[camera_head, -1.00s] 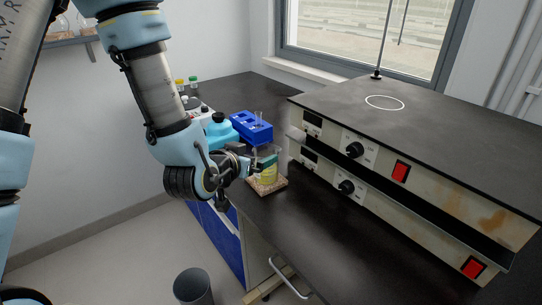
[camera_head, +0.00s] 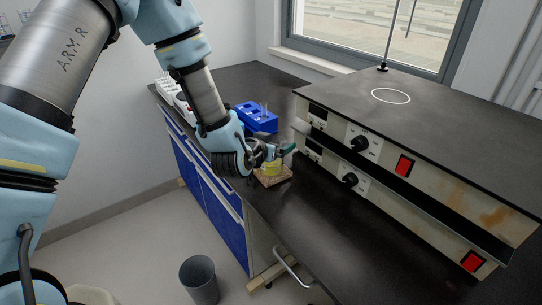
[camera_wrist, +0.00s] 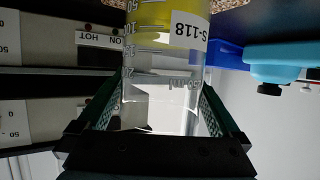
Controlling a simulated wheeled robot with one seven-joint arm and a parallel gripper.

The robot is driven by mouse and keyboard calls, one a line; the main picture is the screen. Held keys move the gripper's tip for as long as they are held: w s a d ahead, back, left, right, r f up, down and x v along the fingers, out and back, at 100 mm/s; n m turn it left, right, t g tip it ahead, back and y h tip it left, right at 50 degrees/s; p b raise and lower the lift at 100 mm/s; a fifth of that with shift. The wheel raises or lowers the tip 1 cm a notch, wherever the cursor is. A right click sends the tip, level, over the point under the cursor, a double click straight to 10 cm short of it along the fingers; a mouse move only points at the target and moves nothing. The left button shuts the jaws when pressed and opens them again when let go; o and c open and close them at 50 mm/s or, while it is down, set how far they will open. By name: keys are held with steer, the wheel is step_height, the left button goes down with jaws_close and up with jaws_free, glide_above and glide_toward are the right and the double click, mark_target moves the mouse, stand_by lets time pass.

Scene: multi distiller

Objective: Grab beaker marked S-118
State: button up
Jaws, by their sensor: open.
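The beaker marked S-118 (camera_wrist: 150,55) holds yellow liquid and stands on a cork mat (camera_head: 282,180) on the dark bench. It also shows in the head view, partly hidden by my gripper (camera_head: 284,152). In the wrist view the picture is upside down and the label "S-118" is readable. My gripper (camera_wrist: 162,100) is open, with one green-lined finger on each side of the beaker's clear upper part. Narrow gaps seem to remain between glass and pads, but contact is hard to tell.
Stacked hotplate units with knobs and red switches (camera_head: 404,165) stand close to the right of the beaker. A blue rack (camera_head: 258,118) stands behind it. Bare bench lies in front; a bin (camera_head: 199,278) stands on the floor.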

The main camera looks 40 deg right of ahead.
steer(key=c, duration=1.4)
steer(key=shift+r, duration=0.15)
